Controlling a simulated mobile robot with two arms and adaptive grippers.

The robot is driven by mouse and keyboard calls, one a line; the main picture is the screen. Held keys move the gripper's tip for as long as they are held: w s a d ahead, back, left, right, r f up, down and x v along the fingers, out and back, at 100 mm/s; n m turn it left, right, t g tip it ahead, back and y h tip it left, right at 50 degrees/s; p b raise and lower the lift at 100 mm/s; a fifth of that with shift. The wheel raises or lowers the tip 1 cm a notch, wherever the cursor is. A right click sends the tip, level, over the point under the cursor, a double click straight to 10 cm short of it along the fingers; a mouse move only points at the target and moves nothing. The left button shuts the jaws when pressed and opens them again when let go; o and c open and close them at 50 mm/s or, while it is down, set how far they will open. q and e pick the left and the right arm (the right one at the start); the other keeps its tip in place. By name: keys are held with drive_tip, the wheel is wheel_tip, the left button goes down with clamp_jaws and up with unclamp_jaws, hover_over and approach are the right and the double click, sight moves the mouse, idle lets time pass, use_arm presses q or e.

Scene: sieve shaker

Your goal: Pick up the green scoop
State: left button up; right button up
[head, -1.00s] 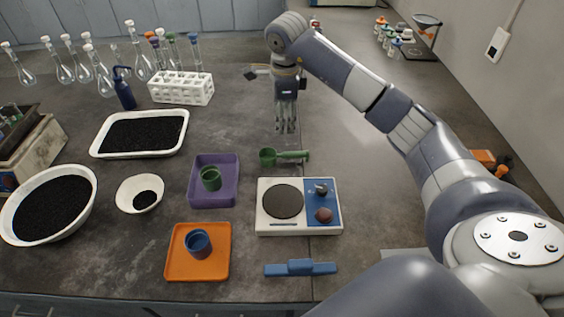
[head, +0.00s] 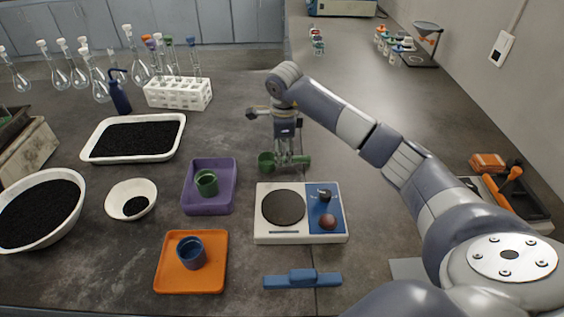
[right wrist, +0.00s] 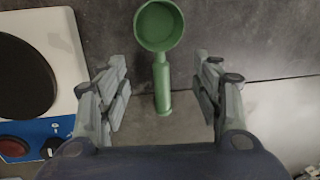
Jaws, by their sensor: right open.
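The green scoop (head: 267,163) lies on the dark bench just behind the scale, its cup to the left and its handle to the right. In the right wrist view the scoop (right wrist: 159,28) has its cup at the top and its handle between my fingers. My right gripper (head: 288,162) points down over the handle. In the right wrist view my right gripper (right wrist: 161,98) is open, with a finger on each side of the handle and gaps on both sides. My left gripper is not in view.
The scale (head: 259,231) stands close in front of the scoop. A purple tray (head: 222,204) with a green cup is to its left. An orange tray (head: 168,285) and a blue bar-shaped item (head: 302,280) lie nearer. The bench right of the scoop is clear.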

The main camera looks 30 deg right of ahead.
drive_tip(key=f, duration=0.2)
drive_tip(key=w+f+p, duration=0.1)
drive_tip(key=f, duration=0.2)
drive_tip(key=shift+d, duration=0.1)
drive_tip(key=shift+r, duration=0.1)
clamp_jaws()
